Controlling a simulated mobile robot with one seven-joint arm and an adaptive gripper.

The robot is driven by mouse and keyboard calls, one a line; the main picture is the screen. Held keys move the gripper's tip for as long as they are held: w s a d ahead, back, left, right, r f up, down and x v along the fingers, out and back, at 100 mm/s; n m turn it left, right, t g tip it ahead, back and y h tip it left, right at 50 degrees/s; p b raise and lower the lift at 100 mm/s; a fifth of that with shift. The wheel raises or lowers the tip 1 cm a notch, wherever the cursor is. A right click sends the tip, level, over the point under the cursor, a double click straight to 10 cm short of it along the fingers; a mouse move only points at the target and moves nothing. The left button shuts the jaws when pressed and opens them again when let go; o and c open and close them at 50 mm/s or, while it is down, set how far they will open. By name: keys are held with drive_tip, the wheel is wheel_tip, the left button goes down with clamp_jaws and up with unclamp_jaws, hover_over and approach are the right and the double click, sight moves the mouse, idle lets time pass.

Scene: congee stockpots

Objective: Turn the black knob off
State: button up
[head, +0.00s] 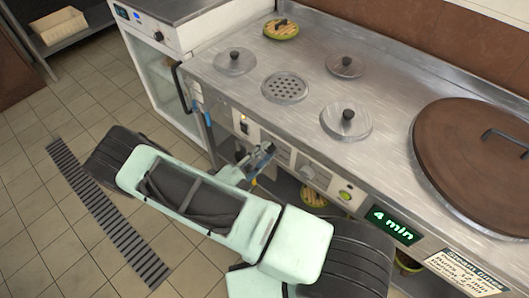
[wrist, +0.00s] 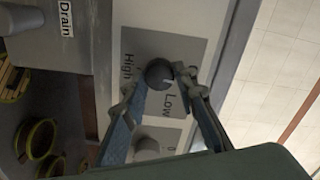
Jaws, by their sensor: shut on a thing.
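The black knob (wrist: 157,72) is a dark round knob on a grey plate marked High and Low in the wrist view. My gripper (wrist: 159,86) has one fingertip on each side of it and is shut on it. A small pale mark shows on the knob's edge toward the word Low. In the head view my gripper (head: 262,155) reaches the cooker's front panel, and the gripped knob is hidden there behind my fingers.
A second, greyer knob (wrist: 147,147) sits beside the gripped one. A Drain label (wrist: 66,18) is near a grey fixture. The steel cooker top (head: 215,90) holds several lids, with a large brown lid (head: 475,160) at right. A timer display (head: 393,224) reads 4 min.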

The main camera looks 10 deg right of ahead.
drive_tip(key=shift+n, duration=0.6)
drive_tip(key=o, duration=1.2)
drive_tip(key=shift+c, duration=0.2)
drive_tip(key=v, duration=1.2)
